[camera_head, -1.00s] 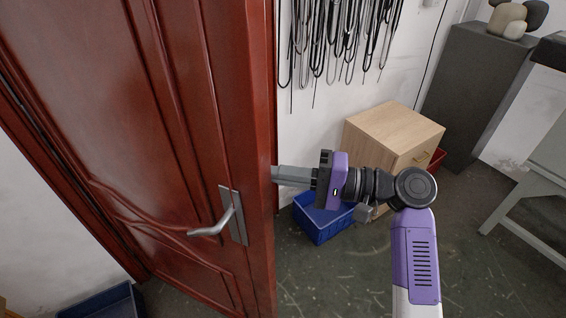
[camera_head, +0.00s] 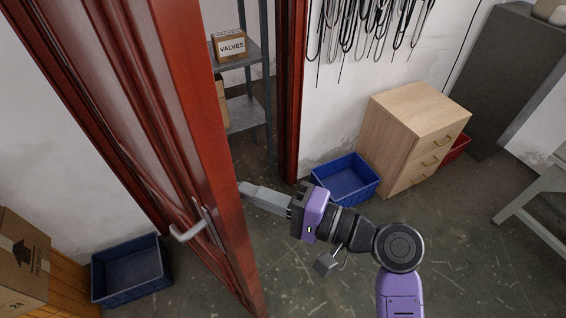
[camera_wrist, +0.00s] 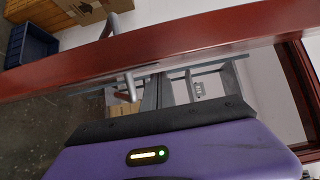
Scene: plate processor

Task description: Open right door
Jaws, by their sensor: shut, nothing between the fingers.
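The red-brown door (camera_head: 190,130) stands ajar in the head view, swung out from its frame (camera_head: 291,90), with a gap between them. Its silver lever handle (camera_head: 190,230) is on the face turned to the left. My gripper (camera_head: 243,188) is shut and empty, with its fingertips at the door's free edge, on the side facing the opening. I cannot tell whether the tips touch the door. In the wrist view the door edge (camera_wrist: 150,45) crosses the picture beyond my gripper (camera_wrist: 170,78), and a handle (camera_wrist: 130,90) shows by it.
Through the doorway is a grey shelf (camera_head: 243,120) with a box marked VALVES (camera_head: 229,46). A blue bin (camera_head: 345,180) and a wooden drawer cabinet (camera_head: 415,125) stand right of the doorway. A blue crate (camera_head: 130,270) and a cardboard box (camera_head: 22,260) are at left.

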